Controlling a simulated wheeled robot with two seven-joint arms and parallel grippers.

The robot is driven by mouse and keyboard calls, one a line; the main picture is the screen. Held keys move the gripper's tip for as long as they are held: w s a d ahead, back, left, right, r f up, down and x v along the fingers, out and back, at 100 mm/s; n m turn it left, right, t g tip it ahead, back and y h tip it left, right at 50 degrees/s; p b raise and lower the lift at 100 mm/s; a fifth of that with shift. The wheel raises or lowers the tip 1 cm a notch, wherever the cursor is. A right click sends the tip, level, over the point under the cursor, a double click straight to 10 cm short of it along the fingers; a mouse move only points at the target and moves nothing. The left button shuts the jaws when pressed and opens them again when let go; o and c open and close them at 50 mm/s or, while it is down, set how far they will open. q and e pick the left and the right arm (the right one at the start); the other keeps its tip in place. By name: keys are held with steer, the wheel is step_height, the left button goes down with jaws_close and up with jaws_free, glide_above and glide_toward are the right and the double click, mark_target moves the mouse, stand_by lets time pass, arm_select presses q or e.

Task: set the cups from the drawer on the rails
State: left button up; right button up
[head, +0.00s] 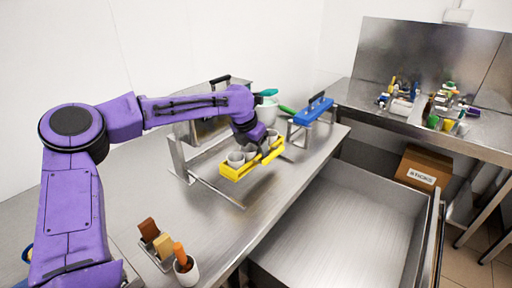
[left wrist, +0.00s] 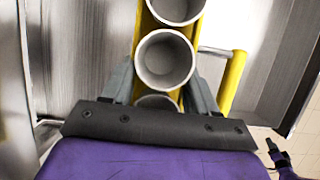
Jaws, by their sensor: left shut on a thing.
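A yellow carrier (head: 237,172) holds several pale grey cups (head: 235,159) in a row, above the counter by a low metal rail frame (head: 216,189). My left gripper (head: 262,147) is at the carrier's right part, shut on it. In the left wrist view the gripper's fingers (left wrist: 160,90) stand on both sides of the yellow carrier (left wrist: 143,32), with an open-topped cup (left wrist: 165,60) just beyond them and another partly hidden between them. The exact contact is hidden. A large metal drawer (head: 340,225) stands open below the counter and looks empty.
A blue-topped item (head: 314,110) stands on a metal stand behind the carrier. A small rack (head: 155,250) with coloured blocks and a white cup (head: 187,272) are at the front. A cardboard box (head: 424,167) sits below the cluttered right counter (head: 470,140).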

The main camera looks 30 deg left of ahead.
arm_select(q)
steer(key=shift+w+f+p, duration=0.2)
steer(key=shift+w+p, duration=0.05)
steer(key=shift+p, duration=0.05)
stand_by(0.5)
steer(key=shift+p, duration=0.45)
steer(key=shift+f+b, duration=1.3)
steer(key=shift+f, duration=1.9)
stand_by(0.7)
steer(key=shift+f, duration=0.2)
stand_by(0.7)
steer(key=o, duration=1.2)
steer(key=shift+r, duration=0.1)
